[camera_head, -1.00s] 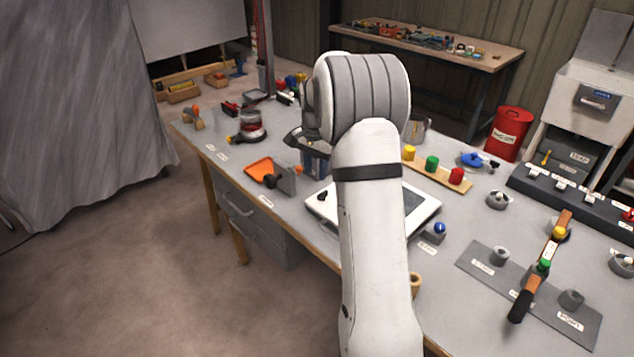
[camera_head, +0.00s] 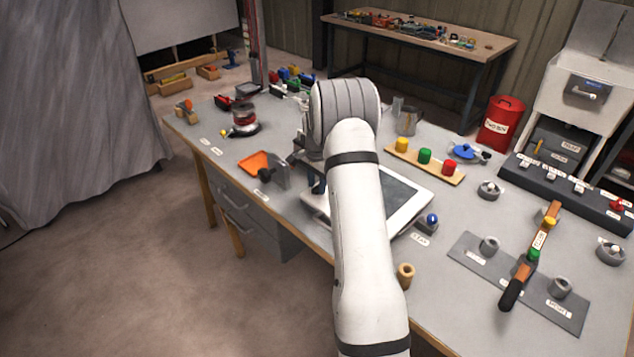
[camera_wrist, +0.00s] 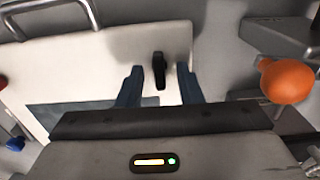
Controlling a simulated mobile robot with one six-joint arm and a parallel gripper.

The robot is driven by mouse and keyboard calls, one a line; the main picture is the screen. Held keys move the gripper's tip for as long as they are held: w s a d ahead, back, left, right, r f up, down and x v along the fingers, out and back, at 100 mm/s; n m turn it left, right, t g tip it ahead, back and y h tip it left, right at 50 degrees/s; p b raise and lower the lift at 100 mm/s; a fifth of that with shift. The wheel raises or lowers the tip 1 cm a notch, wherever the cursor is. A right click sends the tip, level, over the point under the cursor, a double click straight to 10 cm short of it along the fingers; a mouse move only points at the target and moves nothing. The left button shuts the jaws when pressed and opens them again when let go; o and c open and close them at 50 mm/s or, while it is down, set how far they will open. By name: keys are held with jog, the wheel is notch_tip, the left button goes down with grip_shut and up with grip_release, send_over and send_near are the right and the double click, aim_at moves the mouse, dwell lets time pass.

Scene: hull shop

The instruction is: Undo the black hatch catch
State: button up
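The black hatch catch (camera_wrist: 159,70) is a small upright black handle on the white hatch panel (camera_wrist: 100,65) in the wrist view. The hatch, with its dark pane, also shows on the bench in the head view (camera_head: 412,196); there the catch is hidden behind my arm and gripper. My gripper (camera_wrist: 160,74) is open, with one blue finger on each side of the catch. A gap shows on both sides. Whether the fingertips reach down to the catch's height is hard to tell. In the head view my gripper (camera_head: 317,184) is low over the hatch's near-left part.
A grey bracket (camera_head: 281,170) and an orange tray (camera_head: 262,163) lie left of the hatch. A blue-button box (camera_head: 428,222) and a peg board (camera_head: 426,164) are to its right.

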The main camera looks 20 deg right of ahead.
jog(key=shift+c, duration=0.4)
grip_shut()
jog(key=shift+n, duration=0.3)
jog(key=n+b, duration=0.1)
jog(key=n, duration=0.2)
jog(key=shift+n+b, duration=0.3)
jog(key=shift+b, duration=0.1)
jog(key=n+b, duration=0.1)
jog(key=n, duration=0.3)
jog(key=n+b, duration=0.1)
jog(key=n, duration=0.8)
jog(key=shift+n, duration=0.3)
jog(key=shift+r, duration=0.1)
